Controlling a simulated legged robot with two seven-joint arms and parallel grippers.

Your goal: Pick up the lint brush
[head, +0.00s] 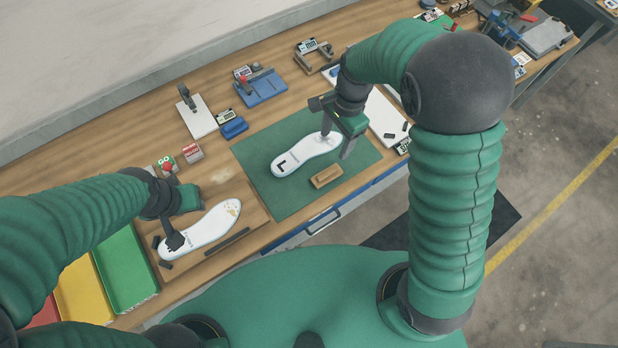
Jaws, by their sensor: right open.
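The lint brush appears to be the small tan wooden block (326,176) on the green mat (262,152), near the mat's front edge. My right gripper (336,141) is open, above the toe end of a white insole (298,158) marked with a black L. It is a little behind the brush and apart from it. My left gripper (178,238) is at the left end of a second white insole (212,226); whether its jaws are open or shut is unclear. Nothing covers the brush.
Green and yellow trays (124,272) stand at the front left. A blue block (234,128), a white-based stand (197,118) and a blue fixture (261,88) line the back. A white board (386,120) lies right of the mat. A blue drawer front with a handle (323,221) is below the bench edge.

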